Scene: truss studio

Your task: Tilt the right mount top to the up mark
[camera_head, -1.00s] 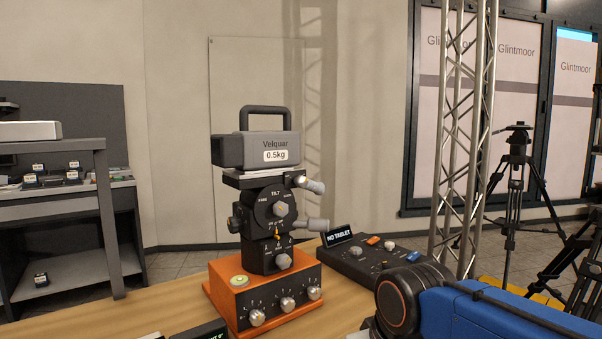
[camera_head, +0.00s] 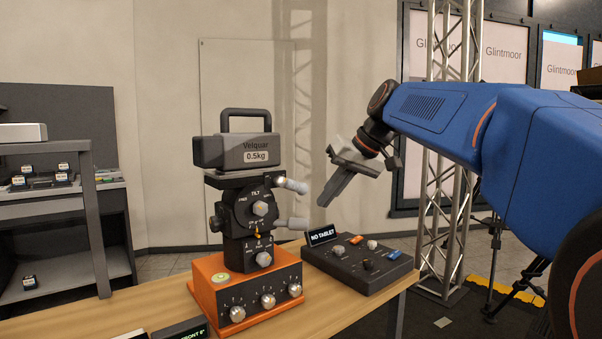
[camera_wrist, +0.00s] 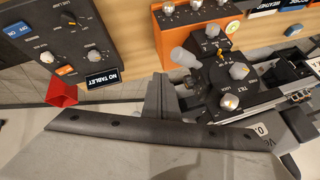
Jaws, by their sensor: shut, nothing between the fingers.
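The mount (camera_head: 258,225) stands on an orange base box (camera_head: 240,293) with several silver knobs. Its black head carries a TILT dial with a silver knob (camera_head: 260,209) and two grey lever handles (camera_head: 291,186) at its right side. A grey Velquar 0.5kg weight (camera_head: 236,150) with a handle sits on the top plate (camera_head: 238,179), which looks about level. My gripper (camera_head: 324,204) is shut and empty, pointing down-left, to the right of the levers and apart from them. In the wrist view the fingers (camera_wrist: 158,97) are beside the levers (camera_wrist: 183,57) and TILT dial (camera_wrist: 236,88).
A black control box (camera_head: 358,264) with a NO TABLET sign (camera_head: 322,235) stands right of the mount, below my gripper. A small sign (camera_head: 181,330) reading FRONT is at the table's front. A truss (camera_head: 438,240) stands behind my arm.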

